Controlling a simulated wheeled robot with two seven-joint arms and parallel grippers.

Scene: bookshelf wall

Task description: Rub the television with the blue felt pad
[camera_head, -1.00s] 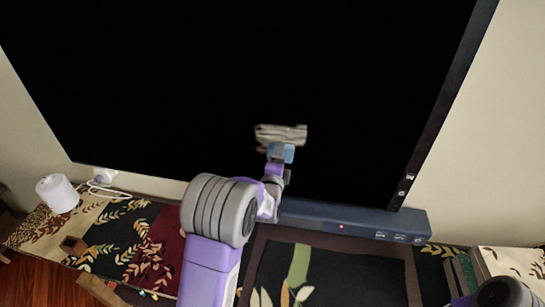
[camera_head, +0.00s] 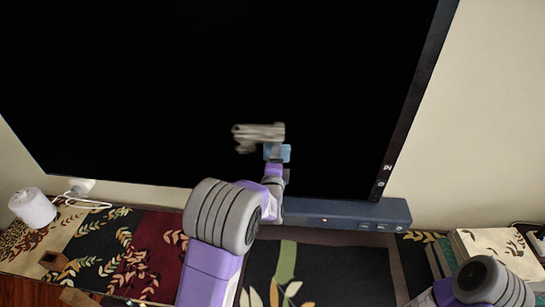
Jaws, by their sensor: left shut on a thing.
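The television (camera_head: 130,80) is a large black screen filling the upper part of the head view. My left gripper (camera_head: 258,134), grey and slightly blurred, is in front of its lower middle. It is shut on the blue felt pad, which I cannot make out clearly. A light blue patch shows just below the grey jaws, but I cannot tell whether it is the pad or part of my wrist. Whether anything touches the screen is also unclear. Part of my right arm shows at the lower right; its gripper is out of view.
A dark soundbar (camera_head: 345,213) runs below the screen. A white cylinder (camera_head: 33,208) stands at the left on a leaf-patterned surface (camera_head: 110,245). Several books (camera_head: 490,248) lie at the lower right, near my right arm. Bare wall shows right of the screen.

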